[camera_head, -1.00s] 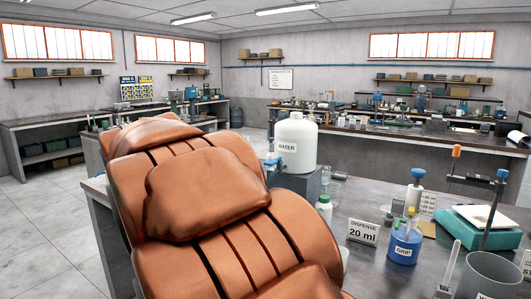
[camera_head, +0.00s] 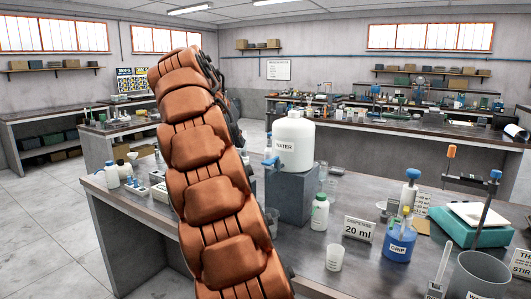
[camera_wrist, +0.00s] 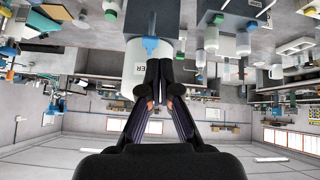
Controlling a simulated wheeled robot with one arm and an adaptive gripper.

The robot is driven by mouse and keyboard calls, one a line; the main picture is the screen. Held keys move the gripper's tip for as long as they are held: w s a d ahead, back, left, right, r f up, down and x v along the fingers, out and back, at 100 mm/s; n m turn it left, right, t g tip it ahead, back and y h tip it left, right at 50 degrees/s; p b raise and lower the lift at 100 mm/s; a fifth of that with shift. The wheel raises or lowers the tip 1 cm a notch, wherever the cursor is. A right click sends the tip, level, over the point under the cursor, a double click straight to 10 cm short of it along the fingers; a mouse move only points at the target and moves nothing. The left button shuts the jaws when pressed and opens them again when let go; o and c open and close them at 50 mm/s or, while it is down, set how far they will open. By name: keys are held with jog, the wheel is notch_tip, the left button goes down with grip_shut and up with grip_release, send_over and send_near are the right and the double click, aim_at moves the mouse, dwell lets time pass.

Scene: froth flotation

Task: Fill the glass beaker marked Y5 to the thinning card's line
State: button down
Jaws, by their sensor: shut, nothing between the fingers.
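The white WATER tank (camera_head: 294,142) stands on a grey block, with its blue tap (camera_head: 270,158) facing left. The tank also shows upside down in the wrist view (camera_wrist: 137,25). My gripper (camera_wrist: 159,62) is shut and empty, its fingertips appearing near the tank's blue tap (camera_wrist: 151,46); I cannot tell the gap. A clear glass vessel (camera_head: 271,226) stands partly behind my arm, below the tap. Another small one (camera_head: 322,172) stands right of the tank. No Y5 mark is readable, and I cannot identify the thinning card.
Small bottles stand left of my arm. The bench front centre is fairly clear.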

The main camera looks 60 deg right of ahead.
jog(key=s+d+r+m+h, duration=0.1)
jog(key=d+r+m, duration=0.1)
jog(key=d, duration=0.3)
jog(key=shift+d+r+p, duration=0.3)
jog(key=shift+r, duration=0.3)
jog(key=p, duration=0.2)
send_over(270, 160)
jog(key=a, duration=0.3)
jog(key=f, duration=0.7)
jog(key=shift+s+d, duration=0.1)
jog(key=shift+d, duration=0.1)
jog(key=shift+a+f, duration=0.1)
jog(key=shift+f, duration=1.95)
